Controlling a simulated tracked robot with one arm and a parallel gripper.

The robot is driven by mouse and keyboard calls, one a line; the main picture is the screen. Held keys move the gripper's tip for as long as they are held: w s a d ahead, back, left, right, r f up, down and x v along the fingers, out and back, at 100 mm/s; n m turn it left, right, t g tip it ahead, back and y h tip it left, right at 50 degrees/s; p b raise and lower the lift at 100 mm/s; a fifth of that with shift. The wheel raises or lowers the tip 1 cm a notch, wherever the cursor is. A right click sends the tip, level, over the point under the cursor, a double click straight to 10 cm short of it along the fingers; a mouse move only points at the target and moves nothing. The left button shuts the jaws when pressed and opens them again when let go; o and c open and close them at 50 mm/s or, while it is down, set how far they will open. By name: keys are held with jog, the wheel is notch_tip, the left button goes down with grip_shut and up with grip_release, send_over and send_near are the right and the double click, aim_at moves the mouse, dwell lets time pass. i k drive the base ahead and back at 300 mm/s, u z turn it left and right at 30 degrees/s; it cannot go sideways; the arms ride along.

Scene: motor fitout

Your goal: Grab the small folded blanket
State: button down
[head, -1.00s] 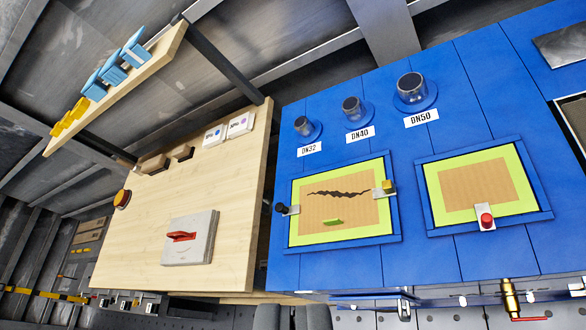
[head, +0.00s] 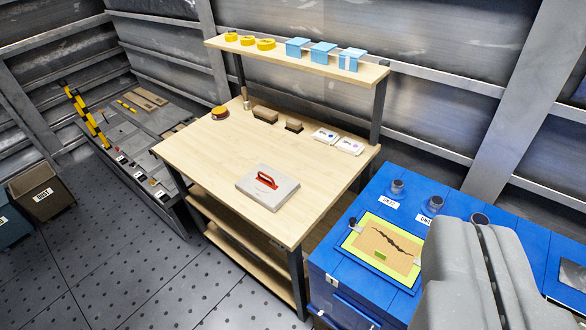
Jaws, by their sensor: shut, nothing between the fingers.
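I cannot make out anything that is surely a small folded blanket. Several light blue square pieces (head: 323,53), at least one with a pale band, stand on the raised wooden shelf (head: 285,62); I cannot tell whether they are cloth or boxes. My gripper (head: 480,235) is at the lower right, its thick grey fingers shut together with nothing seen between them. It shows in front of the blue bench and hides part of it. It is apart from the shelf.
A wooden workbench (head: 215,150) holds a grey case with a red handle (head: 267,186), brushes and small white packs (head: 337,140). Yellow rolls (head: 264,44) share the shelf. A blue bench (head: 350,287) stands right, bins (head: 42,192) far left. Dark floor (head: 120,265) is open at left.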

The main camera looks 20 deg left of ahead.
aim_at(270, 188)
jog(key=u, duration=0.5)
jog(key=i, duration=1.45)
jog(key=z, duration=0.05)
